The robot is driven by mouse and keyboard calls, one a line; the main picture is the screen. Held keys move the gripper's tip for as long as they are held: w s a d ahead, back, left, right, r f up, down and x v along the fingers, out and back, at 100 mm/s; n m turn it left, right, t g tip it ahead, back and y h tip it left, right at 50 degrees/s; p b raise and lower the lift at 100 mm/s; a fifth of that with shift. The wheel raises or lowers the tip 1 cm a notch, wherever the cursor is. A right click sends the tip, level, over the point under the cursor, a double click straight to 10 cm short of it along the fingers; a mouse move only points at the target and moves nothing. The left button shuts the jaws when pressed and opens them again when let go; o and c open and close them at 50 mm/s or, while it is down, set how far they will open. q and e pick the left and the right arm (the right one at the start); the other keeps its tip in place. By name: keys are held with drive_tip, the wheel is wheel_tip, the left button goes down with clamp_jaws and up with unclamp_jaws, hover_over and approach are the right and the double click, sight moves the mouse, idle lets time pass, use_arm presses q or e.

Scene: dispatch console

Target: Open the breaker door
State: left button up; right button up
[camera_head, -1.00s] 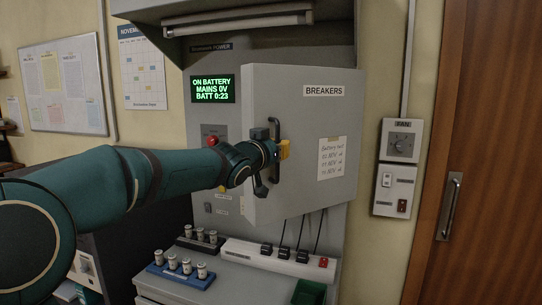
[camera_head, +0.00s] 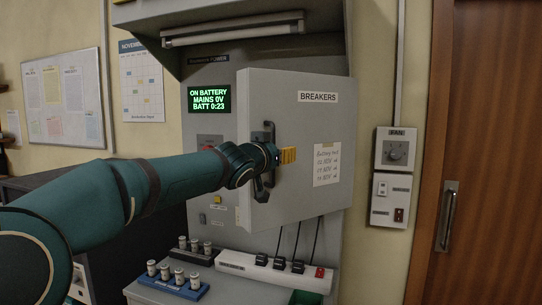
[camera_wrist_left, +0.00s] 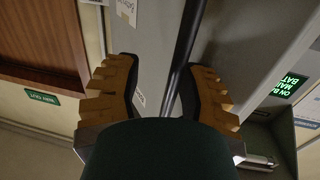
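The grey breaker door (camera_head: 300,120), labelled BREAKERS, stands partly swung out from the cabinet, with its left edge toward me. It carries a dark vertical bar handle (camera_head: 269,131) near that edge. My left gripper (camera_head: 275,156) is at the handle, with a yellow finger showing to its right. In the left wrist view the dark handle bar (camera_wrist_left: 184,45) passes between the two spread fingers of my left gripper (camera_wrist_left: 156,92). The bar lies closer to the right finger, and a gap shows on the left. Whether a finger touches it is unclear. My right gripper is out of view.
A lit display (camera_head: 209,99) is left of the door. Below are a white strip with black plugs (camera_head: 272,265) and two racks of small cylinders, one blue (camera_head: 174,283). A fan control panel (camera_head: 396,149) and a wooden door (camera_head: 490,150) are to the right.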

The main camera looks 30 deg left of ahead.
use_arm(q)
drive_tip(key=s, duration=1.2)
drive_tip(key=shift+r, duration=0.15)
drive_tip(key=shift+d, duration=0.1)
